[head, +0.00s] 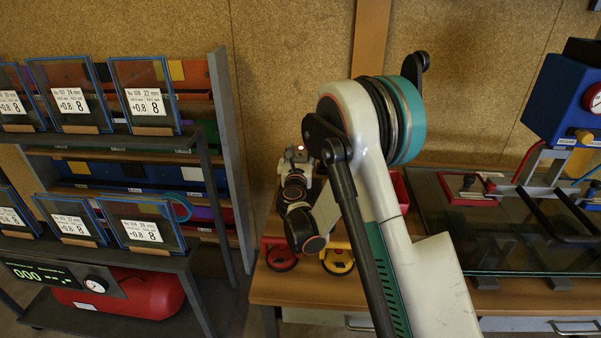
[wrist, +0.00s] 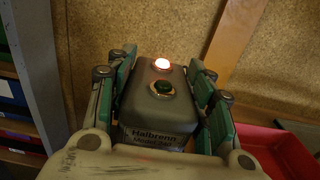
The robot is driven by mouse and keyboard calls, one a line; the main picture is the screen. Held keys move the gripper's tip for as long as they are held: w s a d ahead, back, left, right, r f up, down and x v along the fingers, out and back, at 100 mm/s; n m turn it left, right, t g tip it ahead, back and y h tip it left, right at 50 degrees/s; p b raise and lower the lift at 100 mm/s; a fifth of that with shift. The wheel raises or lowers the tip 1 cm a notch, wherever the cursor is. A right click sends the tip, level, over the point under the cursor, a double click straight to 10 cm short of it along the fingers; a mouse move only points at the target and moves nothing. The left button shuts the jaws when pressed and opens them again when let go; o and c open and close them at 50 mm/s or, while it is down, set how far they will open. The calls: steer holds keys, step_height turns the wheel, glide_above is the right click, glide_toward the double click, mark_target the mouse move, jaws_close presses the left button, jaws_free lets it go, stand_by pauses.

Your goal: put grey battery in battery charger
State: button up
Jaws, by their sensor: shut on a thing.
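In the wrist view, my gripper (wrist: 160,85) has its green-sided fingers on both sides of a grey box (wrist: 150,112) lettered "Halbrenn". The box has a glowing red lamp and a dark green round button on top. My gripper is shut on it. I cannot tell whether this box is the battery or part of the charger. In the head view, my gripper (head: 297,163) is over the left end of the wooden bench, by the wall, and the lamp shows as a small glow. My arm hides much of that area. No separate battery or charger can be made out.
A red tray (wrist: 275,150) lies right of my gripper. Red (head: 281,258) and yellow (head: 337,261) round-fronted items sit at the bench's left edge. A glass panel (head: 500,225) with a blue machine (head: 565,100) is at the right. A rack of framed glass (head: 145,95) stands at the left.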

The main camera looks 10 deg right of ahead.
steer(key=shift+f+b, duration=0.9)
steer(key=shift+f, duration=1.6)
steer(key=o, duration=1.6)
